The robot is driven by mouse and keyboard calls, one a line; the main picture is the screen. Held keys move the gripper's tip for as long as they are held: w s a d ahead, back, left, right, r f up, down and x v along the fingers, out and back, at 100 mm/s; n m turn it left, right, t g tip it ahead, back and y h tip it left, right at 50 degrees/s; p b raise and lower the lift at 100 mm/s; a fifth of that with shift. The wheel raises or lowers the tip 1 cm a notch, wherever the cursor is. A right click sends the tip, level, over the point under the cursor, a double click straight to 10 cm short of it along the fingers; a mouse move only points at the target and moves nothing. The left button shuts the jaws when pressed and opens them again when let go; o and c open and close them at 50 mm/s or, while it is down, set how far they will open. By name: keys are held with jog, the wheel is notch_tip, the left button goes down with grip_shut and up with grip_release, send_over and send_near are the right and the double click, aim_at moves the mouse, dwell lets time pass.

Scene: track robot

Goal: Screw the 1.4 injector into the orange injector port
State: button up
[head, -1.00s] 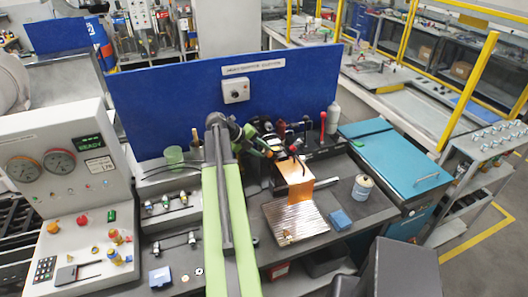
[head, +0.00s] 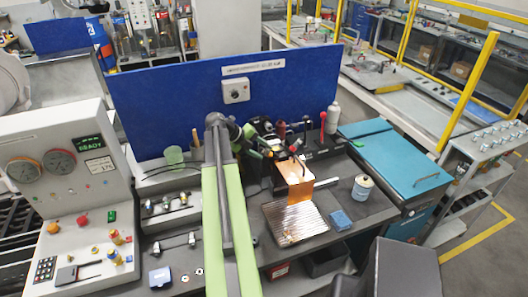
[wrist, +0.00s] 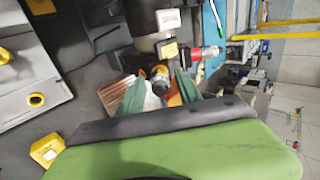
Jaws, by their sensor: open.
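My gripper (head: 262,146) is beyond the end of my green arm, in front of the blue board; it is small and cluttered there in the head view. In the wrist view my gripper's green fingers (wrist: 158,92) stand apart. An orange-copper block (head: 294,178) stands right of my gripper. I cannot make out which feature is the orange injector port.
A ribbed silver plate (head: 296,222) lies before the copper block. A gauge panel (head: 57,205) with a READY display is at left. A white container (head: 362,187), a small blue box (head: 340,220) and a teal cabinet (head: 392,166) are at right. The blue board (head: 170,100) closes the back.

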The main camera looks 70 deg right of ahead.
dwell(0.3)
jog(key=n, duration=1.2)
jog(key=shift+n, duration=0.8)
jog(key=n, duration=0.7)
jog(key=shift+n, duration=0.4)
jog(key=n, duration=0.2)
jog(key=shift+n, duration=0.3)
